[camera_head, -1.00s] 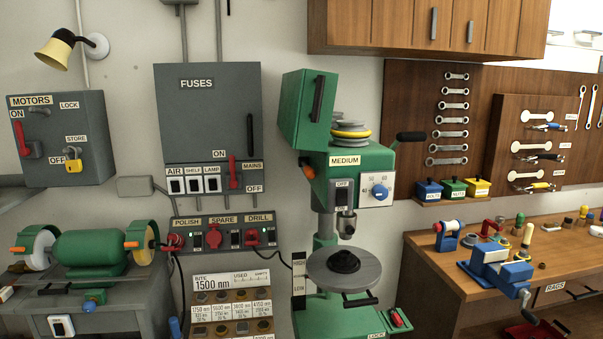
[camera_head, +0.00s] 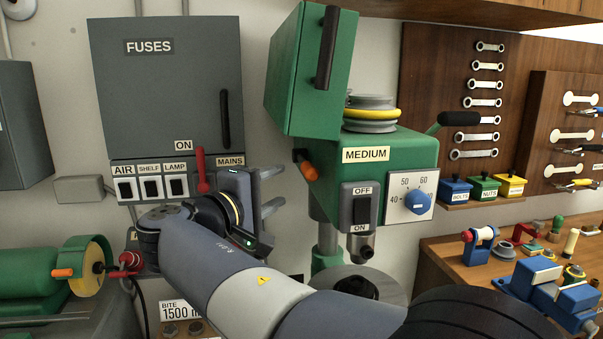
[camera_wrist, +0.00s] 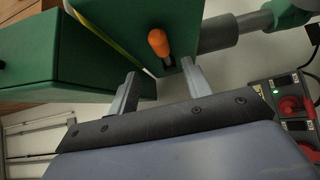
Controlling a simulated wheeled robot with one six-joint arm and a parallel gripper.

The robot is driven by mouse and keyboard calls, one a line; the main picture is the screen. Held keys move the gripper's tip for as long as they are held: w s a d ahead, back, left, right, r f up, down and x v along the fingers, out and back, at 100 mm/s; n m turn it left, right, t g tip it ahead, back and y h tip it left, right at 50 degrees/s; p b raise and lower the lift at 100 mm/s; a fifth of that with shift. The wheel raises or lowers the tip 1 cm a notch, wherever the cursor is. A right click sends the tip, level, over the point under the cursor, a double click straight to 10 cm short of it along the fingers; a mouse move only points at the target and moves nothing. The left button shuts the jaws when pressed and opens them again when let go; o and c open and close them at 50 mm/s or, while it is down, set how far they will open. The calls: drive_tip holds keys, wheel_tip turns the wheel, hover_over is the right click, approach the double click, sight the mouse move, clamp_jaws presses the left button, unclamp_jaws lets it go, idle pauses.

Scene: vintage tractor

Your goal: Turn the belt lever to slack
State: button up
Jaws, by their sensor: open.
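The belt lever (camera_head: 305,165) is a short orange-tipped handle on the left side of the green drill head (camera_head: 385,165). Its orange grip (camera_wrist: 158,43) points up in the wrist view, on a dark pivot against the green side. My gripper (camera_head: 276,190) is just left of the drill head, a little below and left of the lever. In the wrist view my gripper (camera_wrist: 161,68) is open and empty. Its two fingers are apart, with the lever ahead between them, seemingly not touching. No slack or tight label is readable.
The green belt cover (camera_head: 308,75) stands open above the lever, exposing the pulleys (camera_head: 371,115). The grey fuse box (camera_head: 165,85) is behind on the left, with a red mains lever (camera_head: 201,172). The drill's round table (camera_head: 355,283) is below, partly behind my arm.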

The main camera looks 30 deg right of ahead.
sight(305, 169)
drive_tip(key=p+x, duration=0.2)
drive_tip(key=x, duration=0.8)
drive_tip(key=shift+d+p, duration=0.25)
drive_tip(key=shift+p, duration=0.1)
drive_tip(key=shift+c, duration=0.2)
clamp_jaws()
